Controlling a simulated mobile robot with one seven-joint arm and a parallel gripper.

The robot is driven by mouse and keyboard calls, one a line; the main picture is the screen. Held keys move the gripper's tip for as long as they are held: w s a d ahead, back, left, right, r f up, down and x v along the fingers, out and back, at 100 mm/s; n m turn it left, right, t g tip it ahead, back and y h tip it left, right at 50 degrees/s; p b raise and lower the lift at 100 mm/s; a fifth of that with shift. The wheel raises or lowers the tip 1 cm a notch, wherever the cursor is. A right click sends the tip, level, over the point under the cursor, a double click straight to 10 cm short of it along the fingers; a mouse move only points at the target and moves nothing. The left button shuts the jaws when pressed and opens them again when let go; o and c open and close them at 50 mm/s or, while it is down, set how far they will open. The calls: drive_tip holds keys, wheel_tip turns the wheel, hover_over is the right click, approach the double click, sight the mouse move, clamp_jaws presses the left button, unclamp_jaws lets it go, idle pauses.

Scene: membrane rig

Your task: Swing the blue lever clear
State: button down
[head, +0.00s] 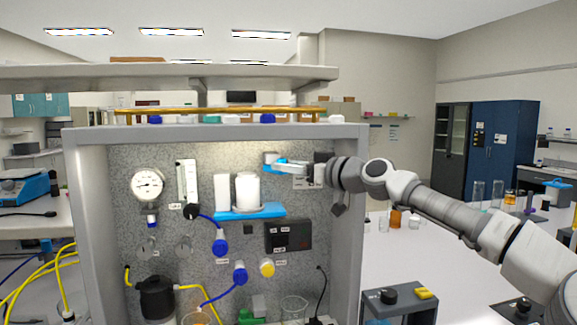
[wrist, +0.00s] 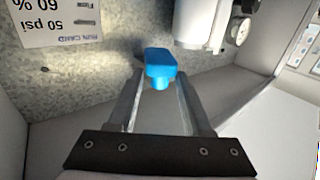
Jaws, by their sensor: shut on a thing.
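The blue lever (head: 285,165) sticks out from the upper part of the speckled rig panel (head: 230,165). Its blue end also shows in the wrist view (wrist: 160,66), between the tips of my two fingers. My gripper (head: 300,170) reaches in from the right, and its jaws are closed on the lever. In the wrist view my gripper (wrist: 160,88) has one finger on each side of the lever. The lever's far end and pivot are hidden in the wrist view.
White cylinders (head: 247,190) stand on a blue shelf (head: 250,211) below and left of the lever. The rig's right side wall (head: 347,245) is close to my arm. A label (wrist: 75,15) is on the panel. A pressure gauge (head: 148,184) is further left.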

drive_tip(key=shift+w+d+r+n+g+y+p, duration=0.1)
drive_tip(key=shift+w+d+n+g+y+p, duration=0.2)
drive_tip(key=shift+n+g+y+p, duration=0.4)
drive_tip(key=shift+w+d+r+n+g+y+p, duration=0.15)
drive_tip(key=shift+w+n+g+y+p, duration=0.1)
drive_tip(key=shift+n+g+y+p, duration=0.4)
drive_tip(key=shift+f+g, duration=0.15)
drive_tip(key=shift+g, duration=0.1)
drive_tip(key=c, duration=0.6)
unclamp_jaws()
drive_tip(key=shift+c, duration=0.2)
drive_tip(key=shift+f, duration=0.1)
